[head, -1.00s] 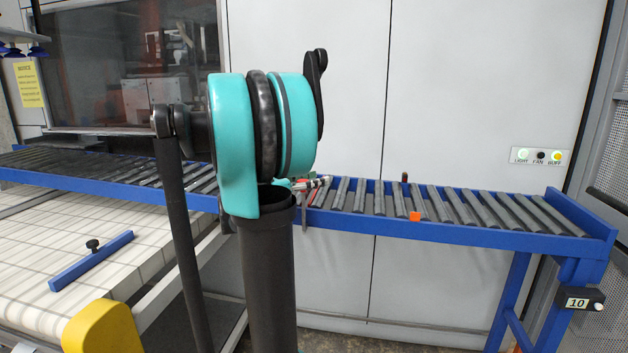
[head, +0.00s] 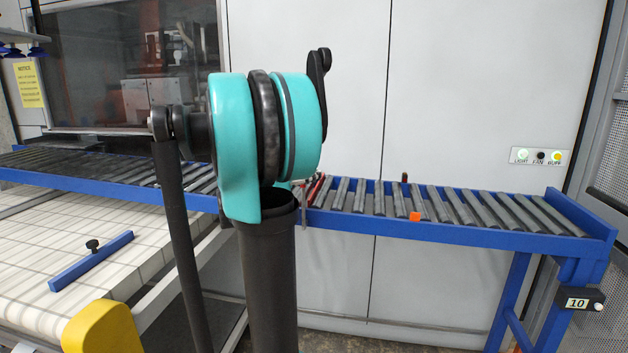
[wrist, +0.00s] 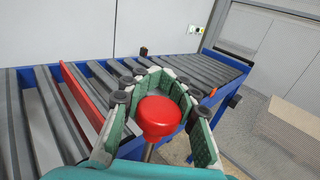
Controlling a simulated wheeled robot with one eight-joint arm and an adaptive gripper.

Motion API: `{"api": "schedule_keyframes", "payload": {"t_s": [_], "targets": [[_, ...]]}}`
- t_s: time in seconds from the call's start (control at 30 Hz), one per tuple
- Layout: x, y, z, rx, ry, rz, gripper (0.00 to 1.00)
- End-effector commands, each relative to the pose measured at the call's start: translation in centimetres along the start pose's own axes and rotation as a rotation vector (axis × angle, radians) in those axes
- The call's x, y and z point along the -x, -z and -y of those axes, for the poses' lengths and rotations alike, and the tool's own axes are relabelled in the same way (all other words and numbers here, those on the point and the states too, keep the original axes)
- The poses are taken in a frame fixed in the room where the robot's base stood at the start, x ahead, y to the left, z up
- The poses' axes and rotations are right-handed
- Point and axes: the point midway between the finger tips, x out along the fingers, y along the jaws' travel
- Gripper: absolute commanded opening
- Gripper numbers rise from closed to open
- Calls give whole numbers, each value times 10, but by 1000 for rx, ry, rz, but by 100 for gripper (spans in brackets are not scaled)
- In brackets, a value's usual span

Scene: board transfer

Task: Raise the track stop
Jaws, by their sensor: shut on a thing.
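A red knob (wrist: 159,116) on a metal stem shows in the middle of the wrist view. My gripper (wrist: 153,84) has its green-padded fingers curled around the knob from both sides. A long red plate (wrist: 84,96), apparently the track stop, stands on edge between rollers, just left of my gripper. In the head view the red plate (head: 319,188) shows small beside my arm, at the near part of the right-hand roller track. My arm hides my gripper and the knob there.
The blue-framed roller track (head: 460,233) runs right, with an orange block (head: 415,217) on its near rail. A small dark post (head: 404,178) stands at its far rail. A white slatted conveyor (head: 55,240) carries a blue bar (head: 90,262) at left.

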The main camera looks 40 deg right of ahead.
Motion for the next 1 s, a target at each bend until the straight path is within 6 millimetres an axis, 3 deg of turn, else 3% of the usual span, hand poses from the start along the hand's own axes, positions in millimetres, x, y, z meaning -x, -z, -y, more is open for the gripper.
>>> {"api": "schedule_keyframes", "payload": {"t_s": [0.2, 0.57, 0.6, 0.8, 1.0], "targets": [[0, -30, -1, 0, -2, 2, 0], [0, -36, -1, 1, -2, 4, 0], [0, -36, -1, 1, -2, 4, 26], [0, -35, 0, 0, -2, 3, 50], [0, -35, 0, 0, -1, 2, 50]]}}
